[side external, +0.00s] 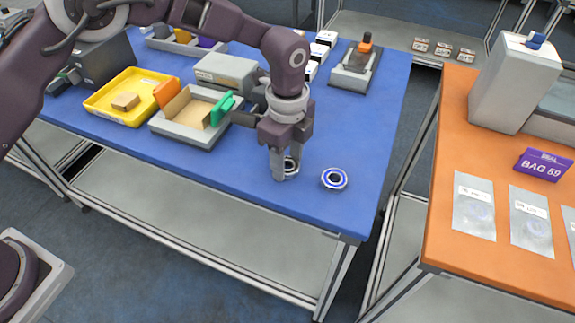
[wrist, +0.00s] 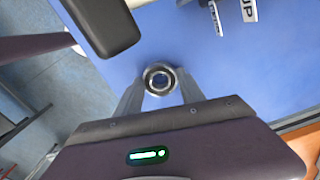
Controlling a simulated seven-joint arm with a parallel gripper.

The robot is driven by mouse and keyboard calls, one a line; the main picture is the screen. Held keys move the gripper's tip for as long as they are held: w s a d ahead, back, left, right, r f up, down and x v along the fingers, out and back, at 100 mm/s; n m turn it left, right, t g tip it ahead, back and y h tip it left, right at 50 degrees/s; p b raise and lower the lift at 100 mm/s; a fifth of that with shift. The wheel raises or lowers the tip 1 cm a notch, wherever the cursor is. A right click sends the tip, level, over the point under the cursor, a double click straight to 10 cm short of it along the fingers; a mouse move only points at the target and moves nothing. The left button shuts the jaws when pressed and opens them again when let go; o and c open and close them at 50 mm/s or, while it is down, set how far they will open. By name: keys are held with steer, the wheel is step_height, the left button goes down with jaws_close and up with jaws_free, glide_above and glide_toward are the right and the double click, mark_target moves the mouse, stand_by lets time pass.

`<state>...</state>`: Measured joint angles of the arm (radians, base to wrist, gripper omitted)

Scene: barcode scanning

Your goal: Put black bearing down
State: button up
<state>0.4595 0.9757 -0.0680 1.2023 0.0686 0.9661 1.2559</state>
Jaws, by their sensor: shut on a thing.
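My gripper (side external: 286,174) points straight down over the blue table near its front edge and is shut on the black bearing (side external: 292,166). In the wrist view the black bearing (wrist: 159,79) shows as a dark-centred metal ring between the two fingertips. In the side view a fingertip partly hides it. It is at or very close to the table surface; I cannot tell whether it touches. A second bearing with a blue ring (side external: 334,179) lies flat on the table, just right of my gripper and apart from it.
The blue table (side external: 372,130) is clear around the bearings. Behind my gripper are a grey tray with a cardboard box (side external: 190,110), a yellow tray (side external: 130,95) and a grey box (side external: 227,70). An orange table (side external: 455,140) with clear bags stands right, across a gap.

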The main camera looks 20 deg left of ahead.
step_height(320, 180, up, 10)
steer(key=shift+r, duration=0.25)
jaws_close()
step_height(320, 180, up, 6)
glide_above(199, 116)
step_height(199, 116, down, 15)
steer(key=shift+s, duration=0.1)
steer(key=shift+f, duration=0.1)
steer(key=o, duration=1.4)
jaws_free()
steer(key=shift+o, duration=0.2)
